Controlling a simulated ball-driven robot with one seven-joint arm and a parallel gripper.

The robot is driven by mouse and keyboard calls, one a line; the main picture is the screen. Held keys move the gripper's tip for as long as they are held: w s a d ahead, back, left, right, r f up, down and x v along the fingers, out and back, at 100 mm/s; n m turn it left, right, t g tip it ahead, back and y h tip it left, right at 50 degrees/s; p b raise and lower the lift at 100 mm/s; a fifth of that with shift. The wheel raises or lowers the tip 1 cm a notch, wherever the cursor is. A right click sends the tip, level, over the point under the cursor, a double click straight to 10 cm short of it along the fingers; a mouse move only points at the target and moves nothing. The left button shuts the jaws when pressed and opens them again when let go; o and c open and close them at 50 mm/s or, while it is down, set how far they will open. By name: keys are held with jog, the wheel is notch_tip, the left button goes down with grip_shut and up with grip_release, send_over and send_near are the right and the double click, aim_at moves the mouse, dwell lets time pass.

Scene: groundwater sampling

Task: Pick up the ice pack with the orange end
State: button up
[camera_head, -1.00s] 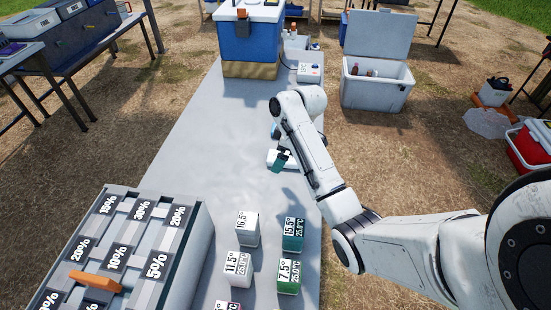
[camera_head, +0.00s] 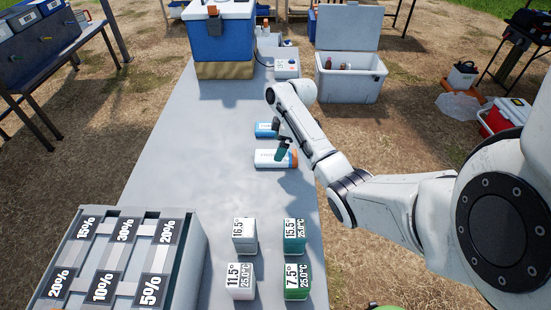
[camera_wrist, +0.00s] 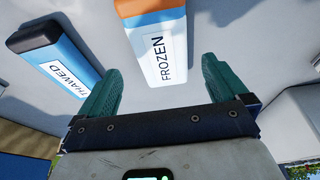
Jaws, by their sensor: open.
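The ice pack with the orange end (camera_head: 270,158) lies on the grey table, white and light blue, with its orange end at the right. In the wrist view this pack (camera_wrist: 160,46) reads FROZEN, and its orange end is at the top edge. My gripper (camera_wrist: 160,70) is open and empty, its two teal fingers on either side of the pack's near end in that view. I cannot tell the gap in height. In the head view my gripper (camera_head: 281,150) is over the pack and hides part of it. A blue ice pack (camera_wrist: 60,62) reading THAWED, with a dark end, lies beside it.
White and green labelled blocks (camera_head: 244,235) stand at the table's near end, beside a grey case with percent labels (camera_head: 205,250). A blue cooler (camera_head: 221,40) stands at the far end. The table's left middle (camera_head: 190,150) is clear.

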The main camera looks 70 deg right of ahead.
jog(key=shift+s+x, duration=0.15)
jog(key=shift+x, duration=1)
jog(key=shift+s+x, duration=0.15)
jog(key=shift+x, duration=1)
jog(key=c, duration=1.3)
